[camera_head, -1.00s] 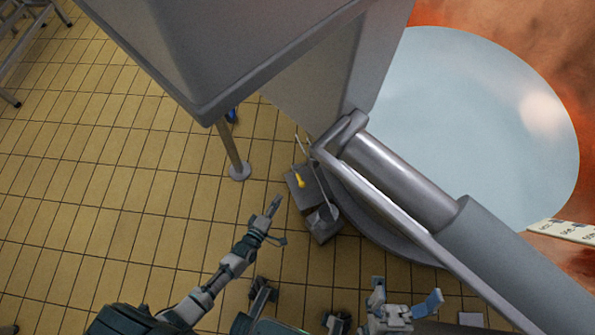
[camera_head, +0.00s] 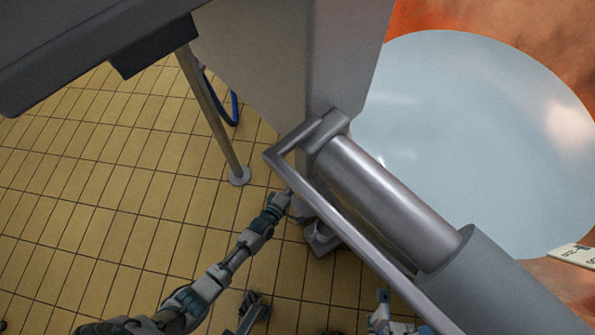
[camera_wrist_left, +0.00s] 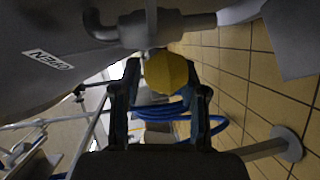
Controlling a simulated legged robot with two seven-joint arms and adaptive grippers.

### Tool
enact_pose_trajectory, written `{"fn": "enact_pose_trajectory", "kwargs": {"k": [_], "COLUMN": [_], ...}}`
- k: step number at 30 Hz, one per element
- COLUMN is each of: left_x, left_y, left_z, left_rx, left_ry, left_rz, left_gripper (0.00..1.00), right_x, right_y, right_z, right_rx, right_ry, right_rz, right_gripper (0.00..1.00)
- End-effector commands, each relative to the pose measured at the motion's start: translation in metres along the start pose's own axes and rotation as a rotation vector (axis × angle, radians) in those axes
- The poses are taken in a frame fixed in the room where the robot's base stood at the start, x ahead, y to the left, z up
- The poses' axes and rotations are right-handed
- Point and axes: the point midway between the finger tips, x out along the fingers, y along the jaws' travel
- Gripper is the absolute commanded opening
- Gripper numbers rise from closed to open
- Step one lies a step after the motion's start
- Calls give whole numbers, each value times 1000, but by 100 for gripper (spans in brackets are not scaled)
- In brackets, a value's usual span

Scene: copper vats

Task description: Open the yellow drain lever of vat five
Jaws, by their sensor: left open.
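The yellow knob (camera_wrist_left: 166,73) of the drain lever shows large in the left wrist view, between the fingertips of my left gripper (camera_wrist_left: 163,80). The jaws are open on either side of it; I cannot tell whether they touch it. A grey pipe fitting (camera_wrist_left: 155,28) lies just beyond the knob. A label reading "OPEN" (camera_wrist_left: 48,59) is on the grey surface to the left. In the head view my left gripper (camera_head: 285,204) reaches in by the grey drain block (camera_head: 322,240). The yellow lever is hidden there.
A steel rail (camera_head: 335,223) and a thick grey cylinder (camera_head: 390,205) cross above the drain. The vat's pale round surface (camera_head: 470,140) fills the upper right. A support leg (camera_head: 212,120) and blue hose (camera_head: 233,108) stand nearby. The tiled floor (camera_head: 110,200) at left is clear.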

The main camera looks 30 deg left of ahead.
Motion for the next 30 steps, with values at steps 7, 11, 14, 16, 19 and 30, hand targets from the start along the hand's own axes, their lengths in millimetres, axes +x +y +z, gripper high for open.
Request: {"fn": "enact_pose_trajectory", "kwargs": {"k": [7, 11, 14, 16, 19, 30], "left_x": [-1, 0, 0, 0, 0, 0], "left_y": [-2, -2, -1, 0, 3, 18], "left_z": [0, 0, 0, 0, 0, -4], "left_rx": [0, -1, -1, -3, -11, -157], "left_ry": [0, 0, 0, 0, -2, -38], "left_rz": [-2, 0, 2, 2, -3, -119], "left_gripper": [0, 0, 0, 0, 0, 0], "right_x": [-2, -2, -2, -1, 2, 1], "right_y": [1, 1, 1, 1, 0, -8], "right_z": [1, 1, 1, 0, -2, -22], "right_rx": [-2, -2, -2, -2, -2, -3], "right_ry": [-3, -3, -3, -2, 3, -27], "right_rz": [0, 0, 0, -1, -2, 5], "right_gripper": [95, 95, 95, 95, 95, 95]}}
